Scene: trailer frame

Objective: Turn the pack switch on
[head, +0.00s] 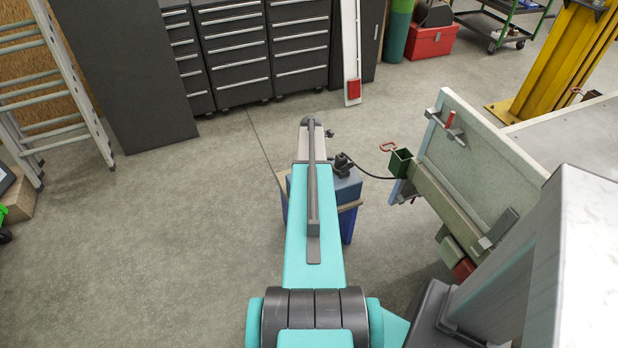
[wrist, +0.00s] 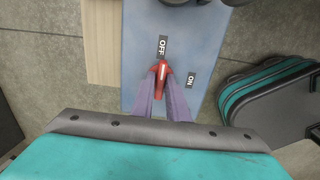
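The pack switch (wrist: 163,72) is a red handle with a white line on a blue box (wrist: 200,40). In the wrist view its handle points at the OFF label (wrist: 162,46); the ON label (wrist: 192,80) is to the right. My gripper (wrist: 163,88) has one finger on each side of the red handle. The fingers appear to touch it, with no clear gap. In the head view the blue box (head: 345,188) shows beyond my arm, which hides the switch and my gripper.
A black connector (head: 343,163) on the box has a cable running right to a green socket (head: 400,162) by the trailer frame (head: 470,150). A ladder (head: 60,90) stands at left and drawer cabinets (head: 235,50) at the back. The floor left of my arm is clear.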

